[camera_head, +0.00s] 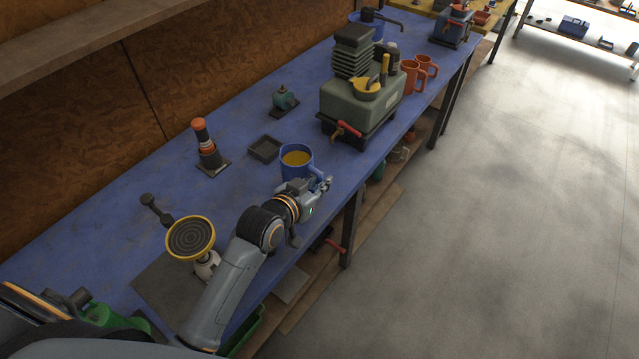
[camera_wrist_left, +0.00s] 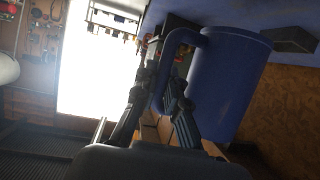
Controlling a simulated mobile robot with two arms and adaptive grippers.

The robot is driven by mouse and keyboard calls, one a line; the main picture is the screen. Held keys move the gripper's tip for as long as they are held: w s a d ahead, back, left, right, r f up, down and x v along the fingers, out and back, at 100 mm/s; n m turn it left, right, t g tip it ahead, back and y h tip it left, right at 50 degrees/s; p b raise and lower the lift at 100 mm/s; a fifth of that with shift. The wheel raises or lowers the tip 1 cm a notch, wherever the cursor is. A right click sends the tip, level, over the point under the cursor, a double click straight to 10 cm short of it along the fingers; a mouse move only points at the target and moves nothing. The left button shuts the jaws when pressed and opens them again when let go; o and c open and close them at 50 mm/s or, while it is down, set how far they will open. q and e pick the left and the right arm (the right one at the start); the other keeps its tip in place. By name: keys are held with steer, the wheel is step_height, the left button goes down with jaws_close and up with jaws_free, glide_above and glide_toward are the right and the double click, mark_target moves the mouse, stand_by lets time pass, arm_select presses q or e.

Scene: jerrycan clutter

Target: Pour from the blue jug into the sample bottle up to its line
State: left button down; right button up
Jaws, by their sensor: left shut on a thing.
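The blue jug (camera_head: 293,172) holds a yellow-amber liquid and is upright at the middle of the bench. I cannot tell whether its base touches the bench top. My left gripper (camera_head: 322,184) is at the jug's right side and shut on its handle. In the left wrist view, the jug (camera_wrist_left: 230,85) fills the upper right, and its curved handle (camera_wrist_left: 168,55) passes between the fingers (camera_wrist_left: 165,105). I cannot pick out a sample bottle or its line in either view. My right gripper is not in view.
A small dark tray (camera_head: 264,149) lies just behind the jug. A green jerrycan-like tank (camera_head: 352,105) with a red-handled tap stands beyond it. An orange-topped dark object (camera_head: 205,145) and a yellow-rimmed round disc (camera_head: 190,238) stand left. Orange mugs (camera_head: 412,78) stand farther back.

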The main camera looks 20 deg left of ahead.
arm_select(q)
steer(key=s+d+r+b, duration=0.1)
steer(key=s+d+r, duration=0.2)
steer(key=s, duration=0.5)
steer(key=shift+s+r, duration=0.2)
steer(key=shift+r, duration=0.3)
stand_by(0.8)
